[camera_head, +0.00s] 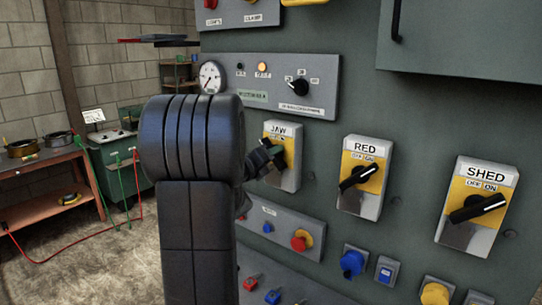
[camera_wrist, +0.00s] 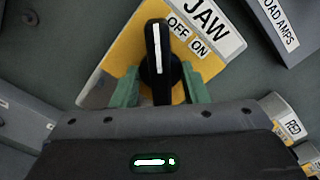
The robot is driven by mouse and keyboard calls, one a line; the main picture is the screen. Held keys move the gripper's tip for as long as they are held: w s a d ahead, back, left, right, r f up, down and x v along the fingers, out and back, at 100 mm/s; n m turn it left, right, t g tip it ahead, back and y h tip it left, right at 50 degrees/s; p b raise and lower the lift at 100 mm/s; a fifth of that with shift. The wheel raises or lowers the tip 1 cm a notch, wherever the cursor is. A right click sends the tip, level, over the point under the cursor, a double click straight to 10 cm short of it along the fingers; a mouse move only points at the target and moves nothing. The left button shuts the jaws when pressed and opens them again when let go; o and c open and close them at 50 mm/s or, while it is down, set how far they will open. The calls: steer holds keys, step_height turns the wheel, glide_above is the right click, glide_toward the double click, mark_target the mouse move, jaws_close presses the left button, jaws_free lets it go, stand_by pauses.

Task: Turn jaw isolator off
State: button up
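The jaw isolator (camera_head: 284,178) is a yellow and white plate with a black rotary knob, partly hidden behind my arm in the head view. In the wrist view its plate (camera_wrist: 105,75) is tilted, with JAW, OFF and ON on the label. The black knob (camera_wrist: 157,50) has a white line pointing straight up in the picture, to the OFF side of the label. My gripper (camera_wrist: 160,88) has its two green fingers on either side of the knob's lower end. The fingers stand apart, with narrow gaps to the handle; contact is not clear.
Right of it are the RED isolator (camera_head: 361,178) and the SHED isolator (camera_head: 477,207), their knobs towards ON. A gauge panel (camera_head: 325,72) is above and a button panel (camera_head: 283,228) below. A grey box (camera_head: 478,45) juts out at the upper right.

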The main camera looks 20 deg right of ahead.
steer(key=b+v, duration=0.2)
steer(key=v, duration=1.1)
steer(key=shift+s+a, duration=0.25)
steer(key=shift+a, duration=0.05)
steer(key=p+x, duration=0.2)
steer(key=x, duration=1.2)
steer(key=shift+a, duration=0.15)
